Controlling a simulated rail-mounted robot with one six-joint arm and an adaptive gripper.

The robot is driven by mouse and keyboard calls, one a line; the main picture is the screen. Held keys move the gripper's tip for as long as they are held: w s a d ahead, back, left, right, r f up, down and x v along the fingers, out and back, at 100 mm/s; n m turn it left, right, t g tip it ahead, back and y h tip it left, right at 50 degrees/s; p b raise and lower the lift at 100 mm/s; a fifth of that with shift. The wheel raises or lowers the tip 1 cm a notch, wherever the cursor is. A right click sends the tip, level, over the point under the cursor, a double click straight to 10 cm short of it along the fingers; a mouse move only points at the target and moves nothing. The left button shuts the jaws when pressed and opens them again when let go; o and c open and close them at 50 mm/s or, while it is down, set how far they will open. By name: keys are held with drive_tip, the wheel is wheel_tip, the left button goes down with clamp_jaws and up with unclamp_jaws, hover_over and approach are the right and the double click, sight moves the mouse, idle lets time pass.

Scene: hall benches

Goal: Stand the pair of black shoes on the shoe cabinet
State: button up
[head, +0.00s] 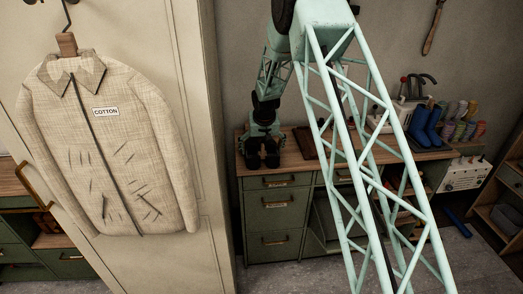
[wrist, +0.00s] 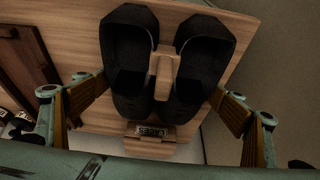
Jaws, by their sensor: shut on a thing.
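The pair of black shoes (wrist: 130,60) is side by side between my fingers in the wrist view, joined by a light wooden piece (wrist: 164,75). My gripper (wrist: 160,93) is shut on the pair, with one brown-padded finger on each outer side. In the head view the dark shoes (head: 262,158) show below my gripper (head: 263,140), at the left end of a wooden top. The shoe cabinet appears to be this green drawer unit (head: 279,217) with the wooden top; a small label plate (wrist: 150,131) shows at its edge. Whether the soles touch the top is unclear.
A dark brown board (wrist: 35,60) lies on the top beside the shoes. Further right in the head view are blue boots (head: 427,128) and several coloured spools (head: 462,122). A shirt marked COTTON (head: 108,150) hangs on a tall pale cabinet at left.

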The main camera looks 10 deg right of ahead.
drive_tip(key=o, duration=1)
drive_tip(key=shift+f, duration=0.1)
drive_tip(key=shift+v, duration=6)
drive_tip(key=shift+w, duration=0.1)
